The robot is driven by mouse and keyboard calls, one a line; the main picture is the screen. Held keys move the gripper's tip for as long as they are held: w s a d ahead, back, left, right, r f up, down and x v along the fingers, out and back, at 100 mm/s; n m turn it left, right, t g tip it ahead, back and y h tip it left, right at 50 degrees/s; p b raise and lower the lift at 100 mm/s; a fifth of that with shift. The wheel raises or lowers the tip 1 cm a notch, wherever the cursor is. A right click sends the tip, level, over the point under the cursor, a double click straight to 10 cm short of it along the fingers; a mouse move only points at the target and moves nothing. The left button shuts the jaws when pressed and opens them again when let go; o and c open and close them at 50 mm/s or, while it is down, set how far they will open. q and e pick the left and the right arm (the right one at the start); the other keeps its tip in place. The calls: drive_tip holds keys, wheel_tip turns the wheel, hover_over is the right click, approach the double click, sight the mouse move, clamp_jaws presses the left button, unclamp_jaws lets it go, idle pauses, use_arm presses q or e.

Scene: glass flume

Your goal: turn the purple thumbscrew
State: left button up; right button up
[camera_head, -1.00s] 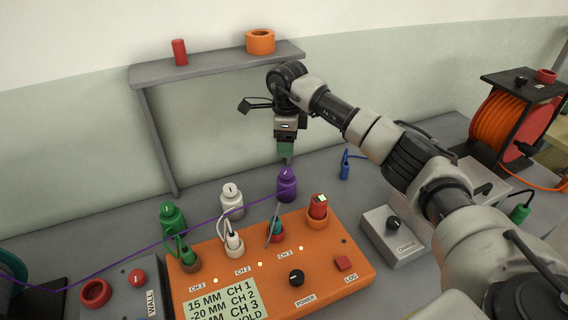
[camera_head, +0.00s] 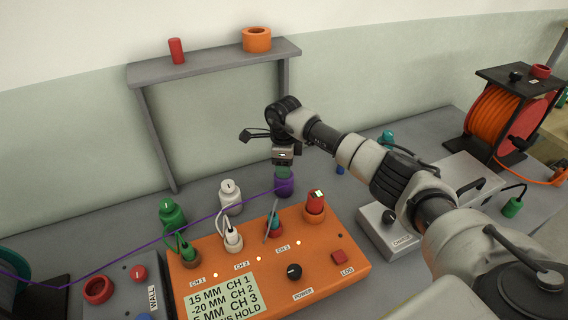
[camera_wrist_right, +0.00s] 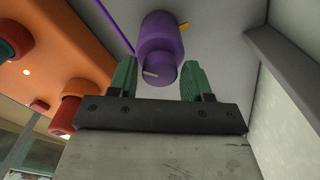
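The purple thumbscrew (camera_head: 285,187) stands on the grey bench behind the orange box, its top hidden by my gripper in the head view. In the right wrist view, the purple thumbscrew (camera_wrist_right: 160,40) shows a wide body and a narrower knob with a white line. My right gripper (camera_head: 283,173) points down right over it. In the right wrist view, the green fingers of my right gripper (camera_wrist_right: 160,78) are apart, one on each side of the knob, with a visible gap on both sides. My left gripper is not in view.
A white screw (camera_head: 230,196) and a green one (camera_head: 172,213) stand left of it. The orange box (camera_head: 330,265) with plugs and cables lies in front. A purple cable runs left from the thumbscrew. A grey shelf (camera_head: 215,62) stands behind.

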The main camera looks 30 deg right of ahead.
drive_tip(key=c, duration=0.6)
drive_tip(key=shift+m, duration=0.4)
drive_tip(key=shift+m+b, duration=0.4)
drive_tip(key=shift+m, duration=0.3)
drive_tip(key=o, duration=0.9)
wheel_tip(320, 180, up, 11)
drive_tip(key=shift+f+b, duration=0.1)
drive_tip(key=shift+b, duration=0.85)
drive_tip(key=shift+s, duration=0.1)
